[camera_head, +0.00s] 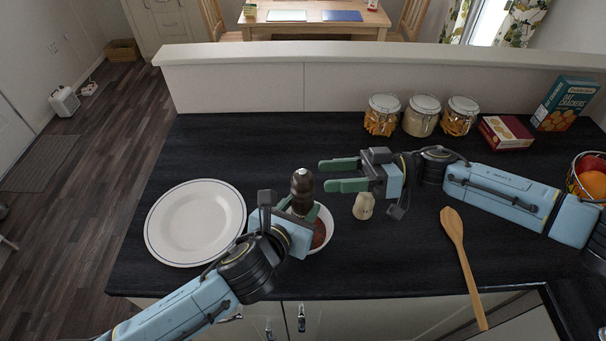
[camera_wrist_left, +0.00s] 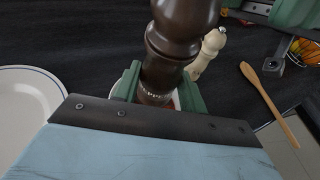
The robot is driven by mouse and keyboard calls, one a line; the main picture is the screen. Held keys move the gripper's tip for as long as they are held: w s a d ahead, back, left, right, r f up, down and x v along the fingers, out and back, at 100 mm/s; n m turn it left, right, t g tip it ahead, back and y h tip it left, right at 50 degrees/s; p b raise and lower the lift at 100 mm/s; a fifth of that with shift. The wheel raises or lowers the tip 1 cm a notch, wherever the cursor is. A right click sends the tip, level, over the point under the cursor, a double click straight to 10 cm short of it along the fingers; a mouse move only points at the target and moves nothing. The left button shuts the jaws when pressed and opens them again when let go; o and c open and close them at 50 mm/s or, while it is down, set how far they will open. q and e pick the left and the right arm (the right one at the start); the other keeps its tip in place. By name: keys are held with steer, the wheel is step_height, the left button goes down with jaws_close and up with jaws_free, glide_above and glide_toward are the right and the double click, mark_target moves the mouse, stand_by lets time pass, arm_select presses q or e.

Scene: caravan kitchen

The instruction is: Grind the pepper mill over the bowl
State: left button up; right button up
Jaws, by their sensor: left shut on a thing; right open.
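The dark brown pepper mill (camera_head: 302,186) is upright in my left gripper (camera_head: 297,208), which is shut on its lower body. It also shows large in the left wrist view (camera_wrist_left: 178,45), between the green fingers. The white bowl (camera_head: 327,226) is under and just behind the mill, with something reddish in it; the mill and gripper hide much of it. My right gripper (camera_head: 342,175) is open and empty, to the right of the mill's top, with its fingers pointing left toward it.
A white plate (camera_head: 196,222) lies left of the bowl. A pale wooden mill (camera_head: 363,206) stands right of the bowl, below my right gripper. A wooden spoon (camera_head: 461,258) lies further right. Several jars (camera_head: 421,116), boxes (camera_head: 563,104) and a fruit basket (camera_head: 590,178) line the back and right.

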mark_target(303, 177)
steer(key=a, duration=0.6)
steer(key=shift+s+a, duration=0.15)
steer(key=shift+s, duration=0.05)
steer(key=c, duration=1)
